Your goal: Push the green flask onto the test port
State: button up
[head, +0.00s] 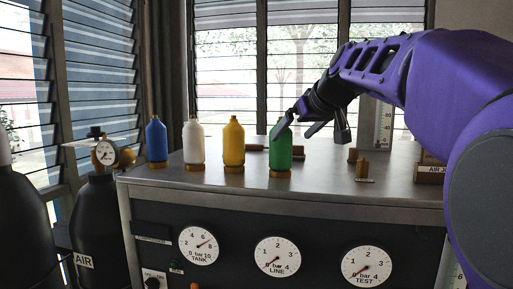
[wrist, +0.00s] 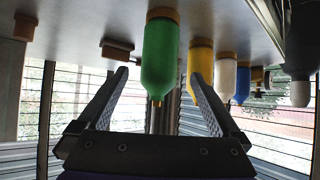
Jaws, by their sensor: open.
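The green flask (head: 281,156) stands upright on a brown base on the bench top, at the right end of a row of flasks. My gripper (head: 313,128) is open, above and to the right of it, with one finger overlapping the flask's top in the head view. In the wrist view, which looks upside down, the green flask (wrist: 160,55) shows centrally between the spread fingers of my gripper (wrist: 158,76); I see no contact. A small brass fitting (head: 362,168) with a label in front stands to the right; the label is too small to read, so I cannot confirm it as the test port.
Yellow (head: 234,144), white (head: 194,143) and blue (head: 157,142) flasks stand left of the green one. Dark cylinders stand left.

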aim_at(281, 146)
jog(key=shift+x, duration=4.25)
jog(key=shift+r, duration=0.1)
grip_shut()
